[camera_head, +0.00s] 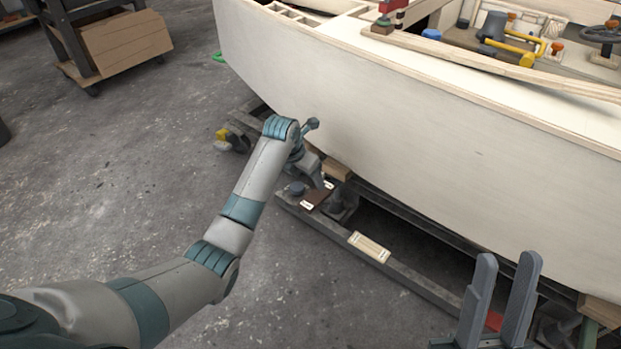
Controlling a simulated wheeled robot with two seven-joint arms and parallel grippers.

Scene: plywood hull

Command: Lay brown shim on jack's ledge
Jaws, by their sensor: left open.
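A dark brown flat piece (316,197), which looks like the brown shim, lies low beside the hull with small white labels at its ends. My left gripper (314,178) is just above and behind it, pointing down. The gripper is open, but its fingertips are small and partly hidden, and I cannot tell whether they touch the piece. The jack (343,202) stands under the hull beside it, mostly hidden; its ledge cannot be made out clearly. My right gripper (507,266) is open and empty at the lower right, its two grey fingers pointing up.
The pale boat hull (430,110) fills the upper right and overhangs the dark trolley rail (410,280). A wooden block (336,169) is under the hull. The concrete floor at left is clear up to a cart (120,45).

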